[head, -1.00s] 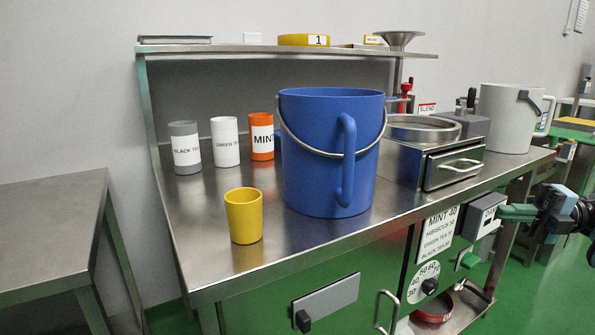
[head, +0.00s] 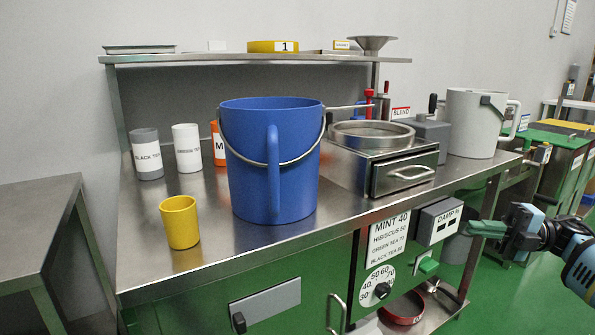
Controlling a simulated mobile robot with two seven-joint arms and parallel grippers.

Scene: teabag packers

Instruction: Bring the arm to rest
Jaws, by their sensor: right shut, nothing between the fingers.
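My right gripper (head: 480,229) is at the right of the head view, in front of the bench's right end. Its green fingers are shut with nothing between them. It points left toward the grey box marked DAMP % (head: 437,221), and I cannot tell from this view whether a small gap separates them. The forearm runs off the right edge. My left gripper and arm are not in view.
Green floor (head: 480,305) is clear at lower right.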

